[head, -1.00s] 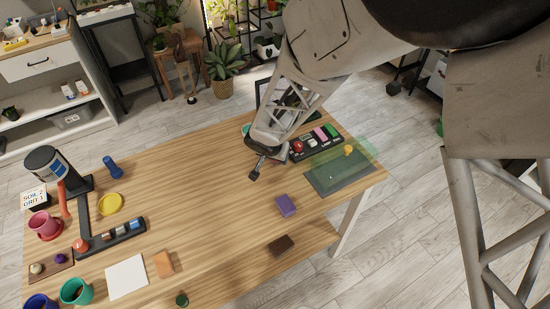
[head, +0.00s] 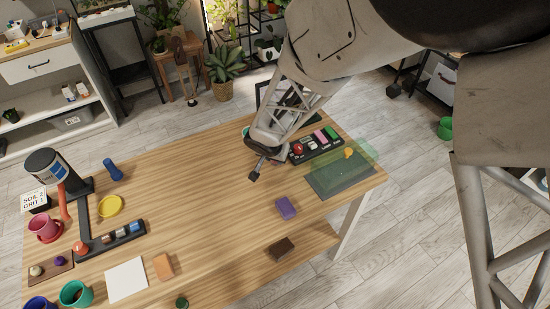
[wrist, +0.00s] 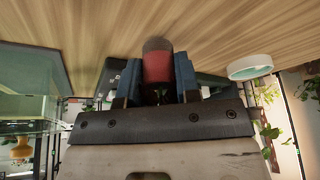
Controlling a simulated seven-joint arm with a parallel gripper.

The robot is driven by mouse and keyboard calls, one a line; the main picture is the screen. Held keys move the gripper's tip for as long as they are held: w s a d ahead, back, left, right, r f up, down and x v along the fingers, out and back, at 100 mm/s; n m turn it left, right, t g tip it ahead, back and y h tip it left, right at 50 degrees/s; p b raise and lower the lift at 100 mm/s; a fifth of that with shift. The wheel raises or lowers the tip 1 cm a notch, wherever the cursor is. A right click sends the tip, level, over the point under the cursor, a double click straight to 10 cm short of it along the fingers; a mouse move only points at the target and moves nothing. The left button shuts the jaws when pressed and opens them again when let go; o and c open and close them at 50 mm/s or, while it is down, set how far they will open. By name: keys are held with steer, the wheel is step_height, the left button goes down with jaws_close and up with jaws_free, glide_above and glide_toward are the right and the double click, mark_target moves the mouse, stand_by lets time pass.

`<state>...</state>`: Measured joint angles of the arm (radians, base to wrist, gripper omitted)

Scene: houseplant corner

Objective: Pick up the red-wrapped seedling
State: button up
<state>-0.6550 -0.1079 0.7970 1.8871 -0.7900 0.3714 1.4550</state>
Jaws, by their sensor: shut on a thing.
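The red-wrapped seedling (wrist: 157,67) shows in the wrist view as a red cylinder with a dark, rounded end. It sits between the two blue fingers of my gripper (wrist: 158,84), which are shut on it. Wood grain fills the view beyond its dark end. In the head view my gripper (head: 256,168) is over the far part of the wooden table (head: 215,200), left of a black tray (head: 318,149). The red wrap cannot be made out there. Whether the seedling touches the table is unclear.
The black tray holds red, white, pink and green items. A dark mat (head: 325,182) with a see-through green box lies to its right. Mugs and a stand fill the left side; the table's middle is clear.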

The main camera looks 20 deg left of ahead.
steer(key=shift+r, duration=0.5)
steer(key=shift+s+r, duration=0.1)
steer(key=shift+r, duration=0.8)
steer(key=shift+s+d+r, duration=0.2)
steer(key=shift+s+d, duration=1.25)
steer(key=shift+s, duration=0.75)
steer(key=shift+s+d+r, duration=0.25)
steer(key=shift+s+d, duration=1.15)
steer(key=shift+s, duration=0.85)
steer(key=shift+s+d+r, duration=0.2)
steer(key=shift+s+d, duration=1.25)
steer(key=shift+s, duration=0.75)
